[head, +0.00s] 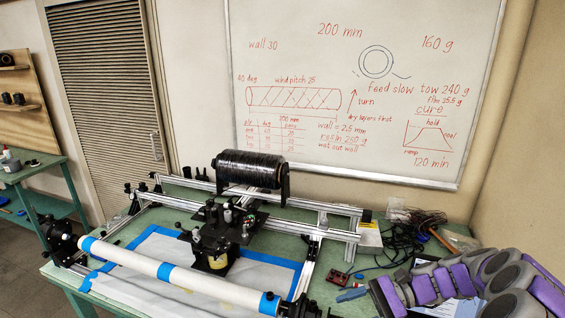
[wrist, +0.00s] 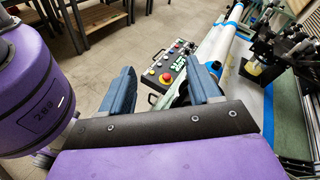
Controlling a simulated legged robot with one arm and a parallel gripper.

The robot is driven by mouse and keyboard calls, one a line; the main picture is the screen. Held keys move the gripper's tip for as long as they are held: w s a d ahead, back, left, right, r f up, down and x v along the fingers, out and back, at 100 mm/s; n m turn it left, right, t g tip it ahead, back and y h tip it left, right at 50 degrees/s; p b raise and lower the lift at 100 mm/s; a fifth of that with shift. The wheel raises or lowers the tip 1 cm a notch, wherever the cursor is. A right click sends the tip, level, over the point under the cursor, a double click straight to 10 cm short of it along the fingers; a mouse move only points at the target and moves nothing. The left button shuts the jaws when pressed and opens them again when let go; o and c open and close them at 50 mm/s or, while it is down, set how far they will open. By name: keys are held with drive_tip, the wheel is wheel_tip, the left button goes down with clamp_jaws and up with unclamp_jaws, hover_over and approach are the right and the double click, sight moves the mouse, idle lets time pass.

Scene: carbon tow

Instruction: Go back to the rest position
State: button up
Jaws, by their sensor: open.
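My gripper (wrist: 163,76) is open in the wrist view, with its two blue-grey fingers wide apart and nothing between them. Beyond the gap lies a control panel (wrist: 170,68) with red and yellow buttons. In the head view my purple and grey arm is folded at the lower right, beside the winding machine. A black tow spool (head: 250,168) sits on the machine's back rail. A white tube (head: 175,272) with blue tape bands runs across the front; it also shows in the wrist view (wrist: 217,42). The carriage (head: 218,240) stands behind the tube.
The green table (head: 330,252) carries the metal frame. Tangled black cables (head: 400,236) and a hammer (head: 440,240) lie at its right side. A whiteboard (head: 365,90) hangs behind. A second green table (head: 30,165) stands at the left. Bare floor shows at the lower left.

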drive_tip(key=s+a+r+n+g+h, duration=0.1)
drive_tip(key=s+a+r+n+h, duration=0.3)
drive_tip(key=s, duration=0.3)
drive_tip(key=s+a+r+n+g+h, duration=0.2)
drive_tip(key=s+a+n+h, duration=0.1)
drive_tip(key=s+a, duration=0.3)
drive_tip(key=s+d+f+n+t+h, duration=0.1)
drive_tip(key=s+d+n+t+h, duration=0.1)
drive_tip(key=s, duration=0.6)
drive_tip(key=s+d+f+n+t+h, duration=0.1)
drive_tip(key=s+d+n+h, duration=0.2)
drive_tip(key=s+d+h, duration=0.2)
drive_tip(key=s+h, duration=0.1)
drive_tip(key=s, duration=0.1)
drive_tip(key=shift+s+d+t, duration=0.3)
drive_tip(key=shift+s+t, duration=0.1)
